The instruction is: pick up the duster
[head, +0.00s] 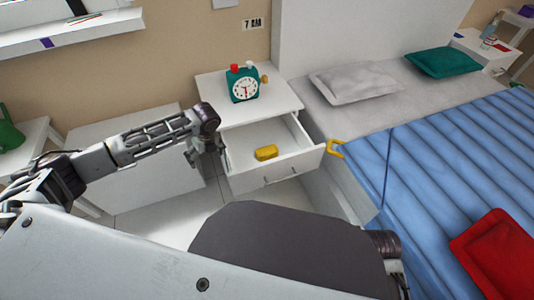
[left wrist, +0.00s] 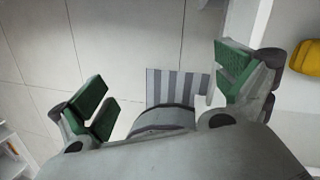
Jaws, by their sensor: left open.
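A small yellow block-shaped object (head: 266,153) lies in the open drawer of the white nightstand. It may be the duster, but I cannot tell for sure. It also shows cut off at the right edge of the left wrist view (left wrist: 306,60). My left gripper (head: 207,156) hangs just left of the open drawer, outside it. In the left wrist view its green-padded fingers (left wrist: 165,90) are spread wide, with floor and a grey-striped patch between them. My right arm's end (head: 390,258) shows only in part at the lower right, with its fingers mostly hidden.
The open drawer (head: 312,156) juts out from the nightstand (head: 285,98), which carries a green clock (head: 243,86). The bed (head: 440,150) fills the right, with a yellow hook-shaped piece (head: 336,148) at its near edge. A white cabinet (head: 135,150) stands left of the gripper.

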